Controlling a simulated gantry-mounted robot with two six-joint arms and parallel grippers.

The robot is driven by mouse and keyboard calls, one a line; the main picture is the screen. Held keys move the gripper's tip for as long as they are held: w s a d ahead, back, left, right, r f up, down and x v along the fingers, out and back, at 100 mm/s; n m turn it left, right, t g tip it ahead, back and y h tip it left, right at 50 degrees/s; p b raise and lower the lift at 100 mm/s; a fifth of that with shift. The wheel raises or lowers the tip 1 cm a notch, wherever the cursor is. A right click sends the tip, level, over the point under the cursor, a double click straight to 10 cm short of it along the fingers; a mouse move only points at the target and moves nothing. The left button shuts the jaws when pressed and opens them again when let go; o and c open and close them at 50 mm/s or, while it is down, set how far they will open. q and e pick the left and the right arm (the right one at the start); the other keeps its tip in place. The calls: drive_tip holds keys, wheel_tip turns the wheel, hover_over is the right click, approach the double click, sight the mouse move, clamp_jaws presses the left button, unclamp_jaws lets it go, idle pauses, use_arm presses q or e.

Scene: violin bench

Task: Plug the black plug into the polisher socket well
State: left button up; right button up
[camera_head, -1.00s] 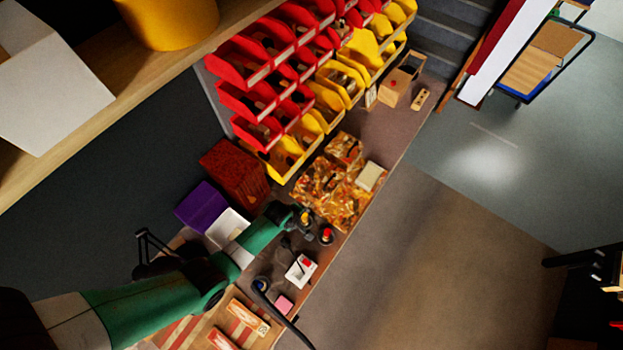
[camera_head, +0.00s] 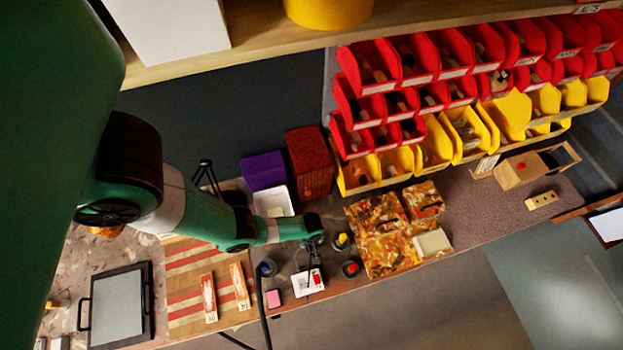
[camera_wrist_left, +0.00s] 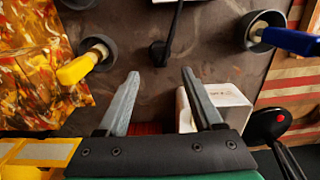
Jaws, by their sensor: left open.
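My left gripper (camera_head: 314,248) is open and empty above the bench; in the left wrist view its two grey fingers (camera_wrist_left: 160,78) point across the bench. A small black piece with a black cord (camera_wrist_left: 159,53), which looks like the plug, stands on the bench just beyond the fingertips, apart from them. Its cord runs up toward a white unit at the picture's top edge. In the head view a white square unit with a red part (camera_head: 308,283) sits just below the gripper. I cannot tell where its socket well is. My right gripper is out of view.
Black cups with yellow (camera_head: 341,242), red (camera_head: 351,268) and blue (camera_head: 266,268) tops surround the area. A white bin (camera_head: 273,202) is close behind the gripper. A black cable (camera_head: 262,312) hangs over the front edge near a pink block (camera_head: 274,298). A patterned cloth (camera_head: 385,236) lies right.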

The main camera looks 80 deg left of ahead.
sight(311, 247)
use_arm(q)
wheel_tip(311, 247, down, 10)
drive_tip(key=b, duration=0.8)
drive_tip(key=shift+r, duration=0.15)
drive_tip(key=shift+r, duration=0.1)
drive_tip(key=shift+c, duration=0.3)
clamp_jaws()
